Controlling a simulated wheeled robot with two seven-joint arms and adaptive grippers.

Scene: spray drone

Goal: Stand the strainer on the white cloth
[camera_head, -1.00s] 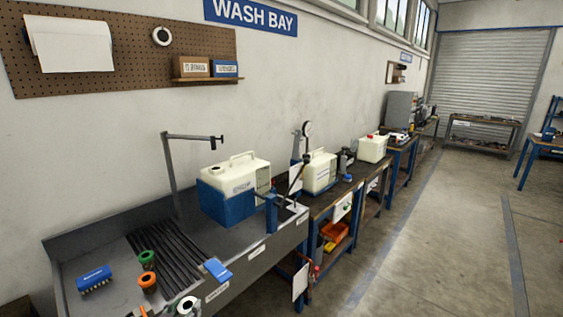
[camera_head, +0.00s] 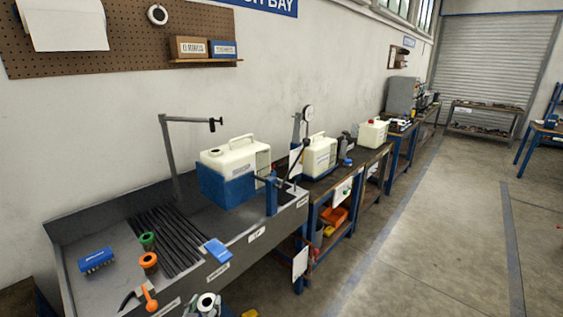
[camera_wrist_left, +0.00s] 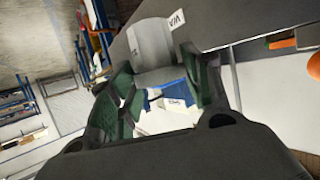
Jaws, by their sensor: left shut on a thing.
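My left gripper (camera_head: 213,311) shows at the bottom edge of the head view, partly cut off. It is shut on a pale grey, round, hollow piece (camera_head: 207,301), which I take to be the strainer. In the left wrist view my green-padded fingers (camera_wrist_left: 165,86) sit either side of this grey piece (camera_wrist_left: 152,48). It is held by the sink's front edge, apart from the bench beyond. I cannot pick out the white cloth with certainty. My right gripper is not in view.

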